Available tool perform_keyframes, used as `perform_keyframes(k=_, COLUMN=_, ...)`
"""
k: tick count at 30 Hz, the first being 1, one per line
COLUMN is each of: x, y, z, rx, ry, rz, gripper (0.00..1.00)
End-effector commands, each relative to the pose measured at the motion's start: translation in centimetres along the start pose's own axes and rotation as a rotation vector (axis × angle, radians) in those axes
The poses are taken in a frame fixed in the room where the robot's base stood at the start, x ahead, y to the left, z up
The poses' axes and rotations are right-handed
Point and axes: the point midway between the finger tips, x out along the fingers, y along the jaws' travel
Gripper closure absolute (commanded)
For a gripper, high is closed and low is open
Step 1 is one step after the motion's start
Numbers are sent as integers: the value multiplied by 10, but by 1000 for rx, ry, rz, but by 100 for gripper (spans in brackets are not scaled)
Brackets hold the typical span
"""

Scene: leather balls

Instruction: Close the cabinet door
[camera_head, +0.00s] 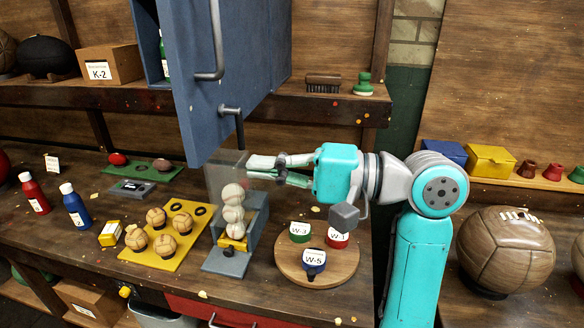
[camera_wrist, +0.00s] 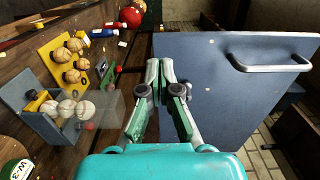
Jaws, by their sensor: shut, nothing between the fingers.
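The blue-grey cabinet door (camera_head: 221,70) hangs open at the upper middle of the head view. Its grey bar handle (camera_head: 217,40) is on its face. Left of the door, part of the cabinet interior (camera_head: 148,38) shows, with a green bottle (camera_head: 163,55) inside. My gripper (camera_head: 255,168) is shut and empty, below the door's lower edge and to its right. In the wrist view the fingertips (camera_wrist: 160,72) meet at the left edge of a large blue panel (camera_wrist: 225,90) with a handle (camera_wrist: 270,63); I cannot tell whether they touch it.
Below my gripper are a clear-walled stand with stacked balls (camera_head: 233,208) and a round board (camera_head: 318,268) with several labelled pots. A yellow tray of balls (camera_head: 165,262) lies left. A large leather ball (camera_head: 507,250) is at right. A shelf (camera_head: 330,103) runs behind.

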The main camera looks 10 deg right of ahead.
Motion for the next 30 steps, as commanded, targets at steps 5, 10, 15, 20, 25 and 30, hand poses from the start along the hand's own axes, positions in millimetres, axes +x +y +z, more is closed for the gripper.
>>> perform_keyframes(k=5, x=34, y=0, z=1, rx=1, ry=-4, rz=-1, gripper=100)
perform_keyframes(k=10, x=58, y=0, z=1, rx=2, ry=-2, rz=0, gripper=100)
perform_keyframes(k=15, x=71, y=0, z=0, rx=1, ry=0, rz=-1, gripper=100)
perform_keyframes(k=20, x=74, y=0, z=0, rx=0, ry=1, rz=-1, gripper=100)
perform_keyframes(k=25, x=74, y=0, z=0, rx=0, ry=1, rz=-1, gripper=100)
perform_keyframes(k=30, x=75, y=0, z=0, rx=1, ry=3, rz=-1, gripper=100)
